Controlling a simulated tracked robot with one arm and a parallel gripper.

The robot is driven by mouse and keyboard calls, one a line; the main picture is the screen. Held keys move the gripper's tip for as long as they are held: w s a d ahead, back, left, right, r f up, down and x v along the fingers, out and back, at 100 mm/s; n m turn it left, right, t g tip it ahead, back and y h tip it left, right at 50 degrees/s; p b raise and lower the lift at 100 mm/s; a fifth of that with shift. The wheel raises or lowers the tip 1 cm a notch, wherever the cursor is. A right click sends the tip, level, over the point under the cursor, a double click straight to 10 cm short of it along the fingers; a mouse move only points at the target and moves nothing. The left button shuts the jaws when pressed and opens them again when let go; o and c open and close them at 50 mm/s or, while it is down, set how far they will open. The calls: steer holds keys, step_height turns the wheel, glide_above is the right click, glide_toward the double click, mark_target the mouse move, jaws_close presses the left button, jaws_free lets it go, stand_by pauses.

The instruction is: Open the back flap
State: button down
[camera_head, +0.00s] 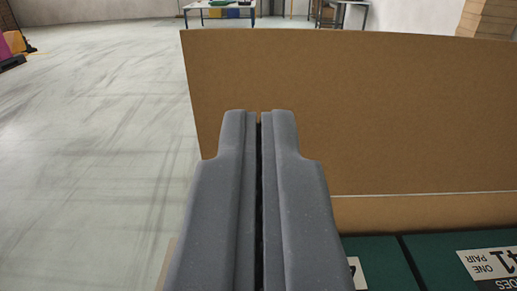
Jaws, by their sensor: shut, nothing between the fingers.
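A large brown cardboard flap (390,110) stands up behind a cardboard box and fills the middle and right of the view. It leans a little away from me. A pale crease line runs along its lower edge, above a strip of the box wall (430,212). My gripper (260,115) is shut and empty. It points forward in front of the flap's left part and covers some of it. I cannot tell whether the fingertips touch the flap.
Dark green shoe boxes (375,257) with white labels lie in the cardboard box at the lower right. Open grey floor (90,150) lies to the left. Tables (220,8) stand far back, and stacked brown cartons (488,18) are at the top right.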

mark_target(259, 42)
steer(key=w+b, duration=0.2)
steer(key=w, duration=0.8)
steer(key=shift+w, duration=0.25)
steer(key=shift+w+r+b, duration=0.15)
steer(key=shift+w+b, duration=0.15)
